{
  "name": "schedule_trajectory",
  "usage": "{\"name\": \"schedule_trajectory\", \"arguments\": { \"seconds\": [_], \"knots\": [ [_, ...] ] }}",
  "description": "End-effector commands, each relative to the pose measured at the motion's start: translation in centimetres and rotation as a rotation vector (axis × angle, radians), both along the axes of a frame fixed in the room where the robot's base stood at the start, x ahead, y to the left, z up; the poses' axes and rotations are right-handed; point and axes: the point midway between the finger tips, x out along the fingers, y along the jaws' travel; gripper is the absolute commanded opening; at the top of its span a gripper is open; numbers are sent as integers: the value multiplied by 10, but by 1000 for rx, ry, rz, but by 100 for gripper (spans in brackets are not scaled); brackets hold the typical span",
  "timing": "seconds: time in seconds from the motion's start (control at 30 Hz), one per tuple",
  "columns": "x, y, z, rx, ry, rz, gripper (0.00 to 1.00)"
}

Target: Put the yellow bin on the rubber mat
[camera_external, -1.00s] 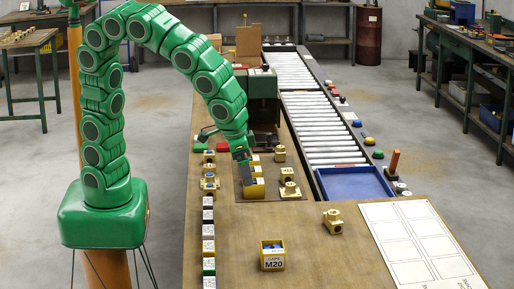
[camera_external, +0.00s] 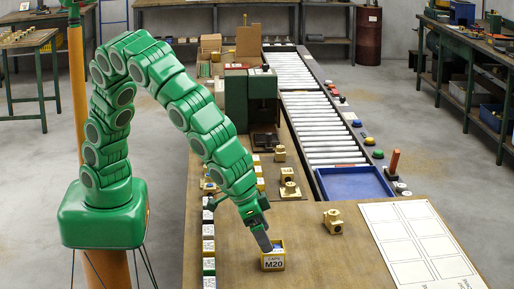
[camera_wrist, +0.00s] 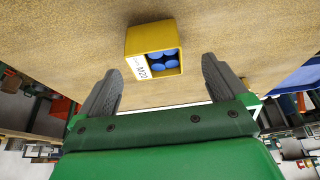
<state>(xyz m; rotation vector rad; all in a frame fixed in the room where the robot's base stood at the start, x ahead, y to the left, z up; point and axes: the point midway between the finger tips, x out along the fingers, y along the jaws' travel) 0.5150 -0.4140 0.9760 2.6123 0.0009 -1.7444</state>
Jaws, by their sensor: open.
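In the wrist view the bin (camera_wrist: 150,40) lies just beyond and between my spread fingertips, with a gap on both sides. My gripper (camera_external: 265,242) points down at the bin from its upper left, open and empty; its fingers also show in the wrist view (camera_wrist: 160,76). A darker flat patch (camera_external: 273,188) under the brass parts looks like the rubber mat; my arm hides part of it.
Brass fittings stand on the dark patch, and another fitting (camera_external: 333,222) stands right of the bin. A row of small boxes (camera_external: 208,247) lines the left edge. A white sheet (camera_external: 420,240) lies at right, and a blue tray (camera_external: 354,182) ends the roller conveyor.

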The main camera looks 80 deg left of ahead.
Motion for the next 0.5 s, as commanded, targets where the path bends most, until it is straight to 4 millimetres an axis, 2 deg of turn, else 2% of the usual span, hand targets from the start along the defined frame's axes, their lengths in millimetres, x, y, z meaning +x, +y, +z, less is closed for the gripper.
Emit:
{"name": "schedule_trajectory", "arguments": {
  "seconds": [0.5],
  "knots": [
    [15, -6, -31, 0, 1, 0, 100]
  ]
}}
